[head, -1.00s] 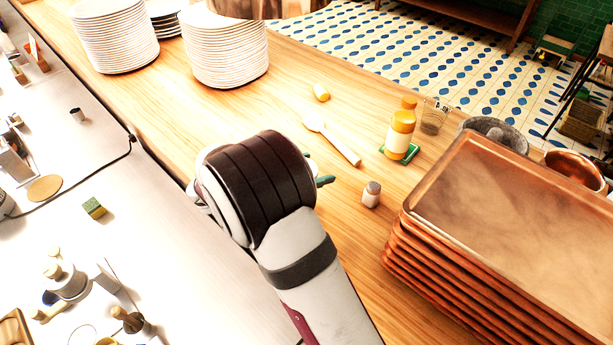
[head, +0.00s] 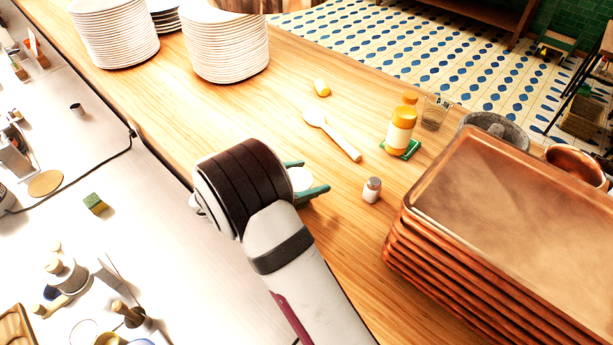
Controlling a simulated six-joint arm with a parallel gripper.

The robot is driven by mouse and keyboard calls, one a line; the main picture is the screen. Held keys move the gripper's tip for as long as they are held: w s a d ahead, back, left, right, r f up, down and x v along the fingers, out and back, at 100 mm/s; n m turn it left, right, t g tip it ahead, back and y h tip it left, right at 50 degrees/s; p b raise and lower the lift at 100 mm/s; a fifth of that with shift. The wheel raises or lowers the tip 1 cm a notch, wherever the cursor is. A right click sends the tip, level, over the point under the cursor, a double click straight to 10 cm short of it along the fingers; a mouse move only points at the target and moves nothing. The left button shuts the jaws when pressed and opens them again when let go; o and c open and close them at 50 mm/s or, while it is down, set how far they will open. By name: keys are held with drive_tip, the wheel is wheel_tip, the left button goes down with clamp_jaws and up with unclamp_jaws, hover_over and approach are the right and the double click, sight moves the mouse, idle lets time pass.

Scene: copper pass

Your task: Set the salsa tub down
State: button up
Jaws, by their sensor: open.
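My gripper (head: 309,178) is over the wooden counter at mid-picture, and its teal fingers stick out from behind my dark wrist. The fingers are open. A white, rounded thing (head: 299,179), probably the salsa tub, shows between them. Its left part is hidden by my wrist, and I cannot tell whether a finger touches it. It looks to be on the wooden counter (head: 345,235), though its base is hidden.
A salt shaker (head: 372,190) stands just right of the fingers. A wooden spoon (head: 332,133) lies behind them. A yellow-capped bottle (head: 400,130) is on a green mat (head: 402,151). Stacked copper trays (head: 490,220) fill the right; plate stacks (head: 226,45) stand at the back.

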drive_tip(key=v, duration=1.2)
drive_tip(key=s+d+r+m+g+y, duration=0.1)
drive_tip(key=s+d+r+m+g, duration=0.1)
drive_tip(key=s+d+m+g, duration=0.35)
drive_tip(key=s+d+r+m+g+y, duration=0.1)
drive_tip(key=s+d+r+m+g, duration=0.1)
drive_tip(key=s+d+m, duration=0.5)
drive_tip(key=s+d+m+y, duration=0.1)
drive_tip(key=s+m+y, duration=0.9)
drive_tip(key=s+m, duration=0.4)
drive_tip(key=shift+s+m+y, duration=0.3)
drive_tip(key=shift+s+m, duration=0.05)
drive_tip(key=shift+m, duration=1.8)
drive_tip(key=shift+f+g, duration=0.15)
drive_tip(key=shift+g, duration=0.1)
